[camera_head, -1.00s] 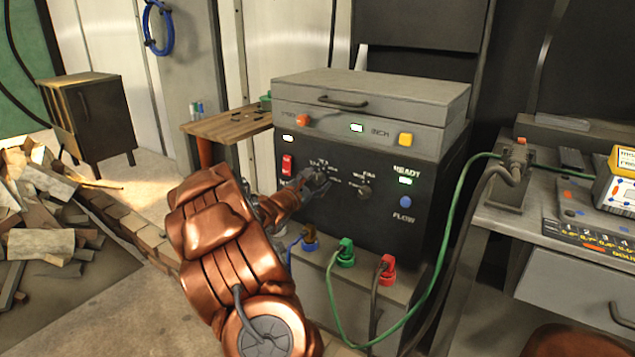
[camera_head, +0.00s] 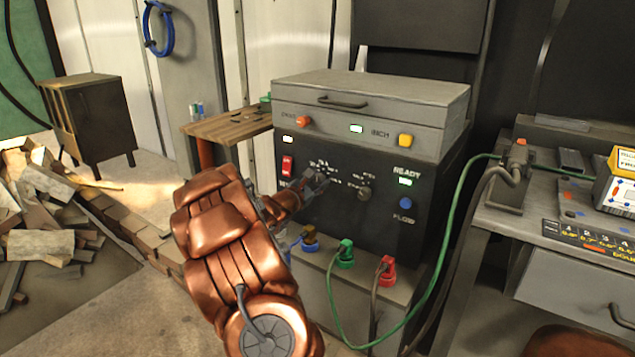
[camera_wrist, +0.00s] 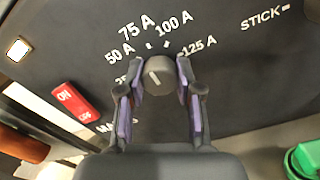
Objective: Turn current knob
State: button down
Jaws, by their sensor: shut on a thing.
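The current knob (camera_wrist: 159,75) is a round dark grey knob with a short white pointer line, on a black panel. In the wrist view its line leans up and slightly left, toward the 75 A side of the printed scale. Labels from 50 A to 125 A are readable around it; a 25 mark is partly hidden by my finger. My gripper (camera_wrist: 161,82) is shut on the knob, one purple-padded finger on each side. In the head view my gripper (camera_head: 318,178) reaches the panel from the left and hides most of this knob.
A second knob (camera_head: 364,193) sits to the right on the panel. A red ON/OFF switch (camera_wrist: 76,103) is at the left. Brown, green (camera_head: 346,252) and red (camera_head: 387,270) plugs with cables stick out below. A blue button (camera_head: 405,203) is at the right.

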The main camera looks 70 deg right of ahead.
jog(key=shift+r+n+p, duration=0.15)
jog(key=shift+n+p, duration=0.15)
jog(key=shift+p, duration=0.35)
jog(key=n+p, duration=0.2)
jog(key=p, duration=0.2)
jog(key=shift+r+n, duration=0.2)
jog(key=shift+n, duration=0.2)
jog(key=n+p, duration=0.3)
jog(key=p, duration=0.2)
jog(key=shift+f+n, duration=0.15)
jog(key=shift+n, duration=0.15)
jog(key=shift+f+n+p, duration=0.15)
jog(key=shift+n+p, duration=0.65)
jog(key=c, duration=0.8)
grip_release()
jog(key=shift+o, duration=0.2)
